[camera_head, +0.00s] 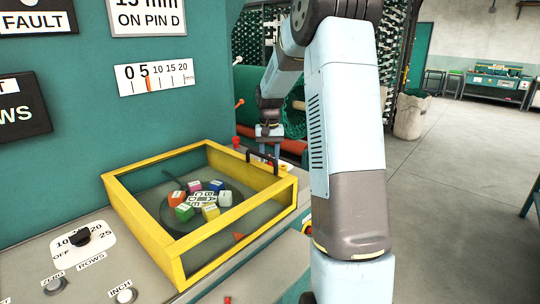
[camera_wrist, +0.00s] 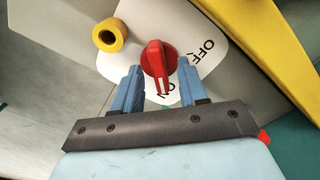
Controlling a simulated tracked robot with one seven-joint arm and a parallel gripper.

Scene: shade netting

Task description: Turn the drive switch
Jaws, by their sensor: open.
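The drive switch (camera_wrist: 157,60) is a red knob on a white plate with OFF and ON lettering, seen in the wrist view. A white mark on the knob's narrow end lies beside the ON lettering, which is partly covered. My gripper (camera_wrist: 158,68) is open, with one blue finger on each side of the knob. Small gaps show between fingers and knob; I cannot tell how deep they reach. In the head view my gripper (camera_head: 268,150) is beyond the yellow-framed box, and I cannot make out the switch there.
A yellow-framed clear box (camera_head: 140,217) with a black handle (camera_head: 262,160) holds coloured blocks, close to my gripper. A yellow ring-shaped part (camera_wrist: 110,36) stands left of the switch. A black rows dial (camera_head: 80,238) is at the front left.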

